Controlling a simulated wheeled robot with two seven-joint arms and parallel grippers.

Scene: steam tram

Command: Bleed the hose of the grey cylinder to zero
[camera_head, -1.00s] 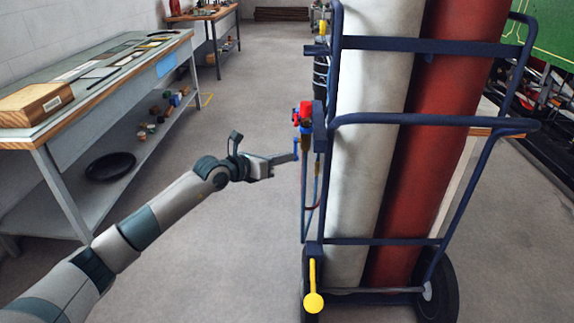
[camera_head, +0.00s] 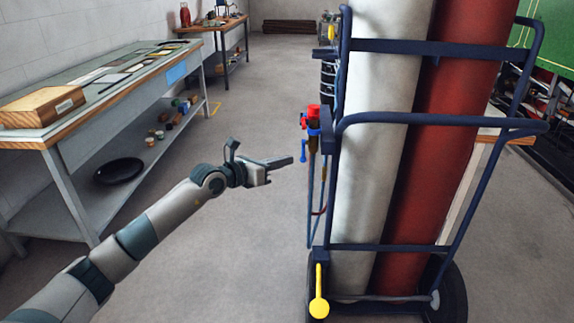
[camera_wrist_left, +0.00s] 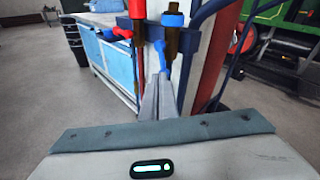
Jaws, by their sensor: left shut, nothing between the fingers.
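The grey cylinder (camera_head: 378,150) stands strapped in a dark blue cart beside a dark red cylinder (camera_head: 448,150). On the cart's left side hang two hose fittings, one with a red top (camera_head: 313,112) and one with a blue collar (camera_head: 313,127). A small blue lever (camera_head: 303,150) hangs below them. My left gripper (camera_head: 290,160) is shut and empty, a little left of this lever. In the left wrist view, the shut fingers (camera_wrist_left: 158,98) point at the blue lever (camera_wrist_left: 160,56), with a red lever (camera_wrist_left: 121,32) left of it. Whether they touch is unclear. My right gripper is not in view.
The cart (camera_head: 440,121) has wheels and a yellow lever (camera_head: 319,304) at its lower left. A workbench (camera_head: 120,85) with a wooden box (camera_head: 42,106) stands at the left. Open floor (camera_head: 235,260) lies between bench and cart.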

